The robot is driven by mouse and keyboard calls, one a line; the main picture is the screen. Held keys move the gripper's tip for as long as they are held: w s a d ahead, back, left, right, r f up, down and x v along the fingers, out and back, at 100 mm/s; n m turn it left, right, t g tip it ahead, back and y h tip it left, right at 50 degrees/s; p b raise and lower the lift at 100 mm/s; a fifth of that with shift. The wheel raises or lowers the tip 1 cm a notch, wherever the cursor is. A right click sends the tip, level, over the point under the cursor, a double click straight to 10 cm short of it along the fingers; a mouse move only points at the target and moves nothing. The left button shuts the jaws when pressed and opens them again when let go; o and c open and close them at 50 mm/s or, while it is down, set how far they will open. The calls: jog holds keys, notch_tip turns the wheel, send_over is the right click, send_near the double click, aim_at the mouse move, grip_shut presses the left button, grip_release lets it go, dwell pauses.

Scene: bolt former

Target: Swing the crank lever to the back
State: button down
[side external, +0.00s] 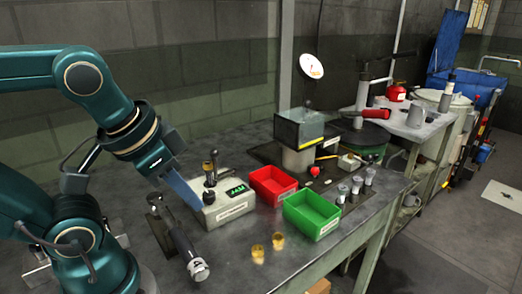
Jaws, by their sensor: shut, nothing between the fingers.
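What looks like the crank lever (361,113) is a dark bar with a red grip (377,115), beside an upright post above a round green base (366,138). It is in the right middle of the side view, and its exact joint is too small to tell. My gripper (187,196) is at the left, with its blue-grey fingers shut and empty, pointing down beside a pale box with a green display (228,205). Whether the fingers touch the box I cannot tell. My gripper is well to the left of the lever and apart from it.
A red tray (273,199) and a green tray (322,231) stand on the bench. Two brass pieces (257,254) and a dark cylinder (178,243) are at the front. A black-framed machine part (303,130) stands between the box and the lever. The front right bench is partly clear.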

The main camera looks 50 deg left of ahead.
jog(key=w+a+r+g+y, duration=0.3)
jog(key=w+a+r+y, duration=0.1)
jog(key=w+a+r, duration=0.25)
jog(key=w+y, duration=0.1)
jog(key=w+m, duration=0.1)
jog(key=w, duration=0.1)
jog(key=w+f+g+y, duration=0.1)
jog(key=w, duration=0.1)
jog(key=shift+w+d+m+y, duration=0.25)
jog(key=shift+d+m+y, duration=0.05)
jog(key=shift+a, duration=0.1)
jog(key=a+r+x, duration=0.1)
jog(key=x, duration=1.2)
jog(key=shift+w+a, duration=0.15)
jog(key=shift+a, duration=0.15)
